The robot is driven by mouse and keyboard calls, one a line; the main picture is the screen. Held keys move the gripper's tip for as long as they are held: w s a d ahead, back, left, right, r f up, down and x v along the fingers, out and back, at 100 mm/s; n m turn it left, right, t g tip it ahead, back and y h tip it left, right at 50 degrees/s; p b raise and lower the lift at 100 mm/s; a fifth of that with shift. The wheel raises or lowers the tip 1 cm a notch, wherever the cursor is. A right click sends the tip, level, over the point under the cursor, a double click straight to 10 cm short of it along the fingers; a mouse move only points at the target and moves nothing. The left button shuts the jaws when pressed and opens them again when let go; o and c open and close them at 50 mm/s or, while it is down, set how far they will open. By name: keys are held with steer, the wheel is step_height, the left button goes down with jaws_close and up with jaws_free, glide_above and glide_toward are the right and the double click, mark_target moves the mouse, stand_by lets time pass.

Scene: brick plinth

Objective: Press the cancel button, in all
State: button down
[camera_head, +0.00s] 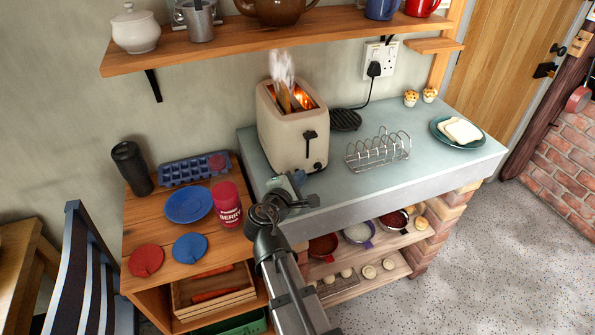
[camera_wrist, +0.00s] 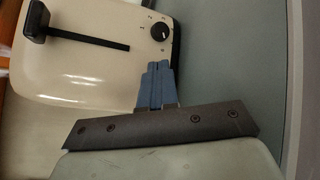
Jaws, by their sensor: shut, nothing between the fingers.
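A cream toaster (camera_head: 280,136) stands on the grey-green worktop, its slots glowing orange with bread inside and white steam or smoke rising. In the wrist view the toaster front (camera_wrist: 85,60) lies on its side, with a black lever (camera_wrist: 37,20) at upper left and a round black dial (camera_wrist: 160,32) at right. My gripper (camera_head: 299,177) is in front of the toaster, low by its front face. Its blue fingers (camera_wrist: 157,68) are shut and empty, just below the dial in the wrist view. I cannot tell whether they touch the toaster. I cannot make out a cancel button; the fingers hide part of the front.
A wire toast rack (camera_head: 378,152) and a teal plate with bread (camera_head: 437,124) stand right of the toaster. A red berry jar (camera_head: 227,204) stands on the lower wooden unit at left. A shelf (camera_head: 250,45) runs above. The worktop's front right is clear.

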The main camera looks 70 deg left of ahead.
stand_by(0.4)
steer(key=shift+d, duration=0.7)
steer(key=shift+d, duration=0.1)
steer(key=shift+d, duration=2.45)
